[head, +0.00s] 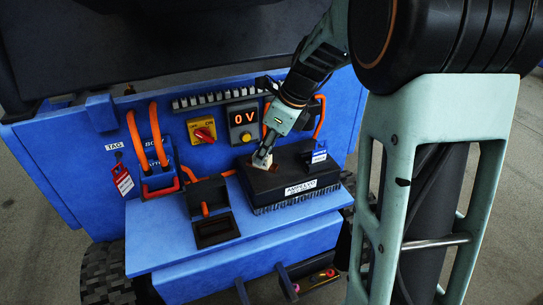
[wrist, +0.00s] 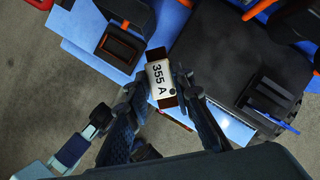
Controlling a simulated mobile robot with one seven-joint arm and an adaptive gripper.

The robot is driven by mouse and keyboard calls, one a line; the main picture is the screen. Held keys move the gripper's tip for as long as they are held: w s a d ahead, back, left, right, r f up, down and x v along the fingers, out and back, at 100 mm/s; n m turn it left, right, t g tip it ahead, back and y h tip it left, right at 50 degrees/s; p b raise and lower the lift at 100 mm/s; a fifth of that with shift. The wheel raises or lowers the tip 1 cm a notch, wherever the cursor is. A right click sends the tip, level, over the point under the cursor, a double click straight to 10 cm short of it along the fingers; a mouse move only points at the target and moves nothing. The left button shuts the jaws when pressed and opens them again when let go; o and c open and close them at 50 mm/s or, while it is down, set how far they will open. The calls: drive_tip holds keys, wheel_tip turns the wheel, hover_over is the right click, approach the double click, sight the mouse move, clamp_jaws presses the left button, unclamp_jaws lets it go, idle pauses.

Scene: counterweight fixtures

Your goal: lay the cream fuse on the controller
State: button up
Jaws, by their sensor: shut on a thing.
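My gripper (head: 264,154) is shut on the cream fuse (head: 262,161), which shows small at its fingertips in the head view. In the wrist view, the fuse (wrist: 160,76) is a cream block marked "355 A" with dark brown end tabs, between my gripper's fingers (wrist: 158,92). The controller (head: 297,196) is a black ribbed box with a white label, on the blue shelf. In the head view the fuse is over the left part of the controller's top; I cannot tell whether it touches. In the wrist view the controller (wrist: 222,48) lies to the right of the fuse.
An open black fuse holder (head: 214,232) is on the blue shelf (head: 165,250), left of the controller.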

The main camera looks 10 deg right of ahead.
drive_tip(key=w+d+f, duration=0.1)
drive_tip(key=w+f, duration=0.1)
drive_tip(key=w+d+f+b, duration=0.1)
drive_tip(key=w+f, duration=0.1)
drive_tip(key=w+d+f+b, duration=0.1)
drive_tip(key=w+f, duration=0.1)
drive_tip(key=w, duration=0.1)
drive_tip(key=shift+d+f, duration=0.2)
drive_tip(key=shift+f, duration=0.2)
drive_tip(key=shift+w+d+f+b, duration=0.1)
drive_tip(key=shift+w+f+b, duration=0.1)
drive_tip(key=shift+f+b, duration=0.15)
drive_tip(key=shift+w+f+b, duration=0.1)
drive_tip(key=shift+f+b, duration=0.3)
drive_tip(key=shift+f, duration=1.1)
drive_tip(key=shift+f, duration=0.15)
drive_tip(key=o, duration=1)
drive_tip(key=shift+c, duration=0.2)
drive_tip(key=p+v, duration=0.3)
drive_tip(key=v, duration=0.9)
drive_tip(key=shift+d+p, duration=0.15)
drive_tip(key=shift+p, duration=0.15)
